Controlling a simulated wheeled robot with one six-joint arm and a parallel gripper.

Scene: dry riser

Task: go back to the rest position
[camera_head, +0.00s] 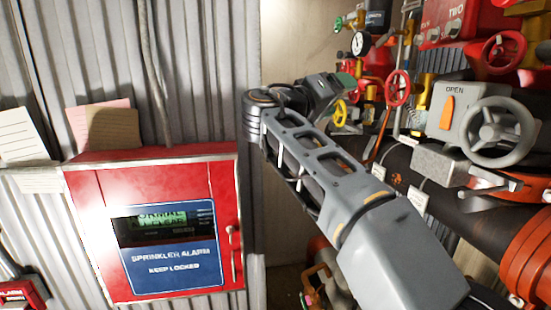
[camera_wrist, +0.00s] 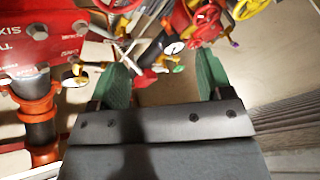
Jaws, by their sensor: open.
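My gripper (camera_wrist: 163,62) shows in the wrist view with its two green fingers spread wide apart. Nothing is held between them; a plain beige surface and, farther off, coloured valve parts show in and beyond the gap. In the head view my arm reaches from the lower right up to the middle, and my gripper (camera_head: 345,82) is small and partly hidden behind the wrist, close in the picture to the red and yellow valve wheels. I cannot tell from these views whether it touches anything.
A red sprinkler alarm box (camera_head: 225,210) is on the corrugated wall at left. At right are a grey handwheel (camera_head: 492,128) by an "OPEN" indicator, a red wheel (camera_head: 397,88), a yellow wheel (camera_head: 340,113), a gauge (camera_head: 361,43) and dark pipes. Bare wall (camera_head: 300,40) shows above my arm.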

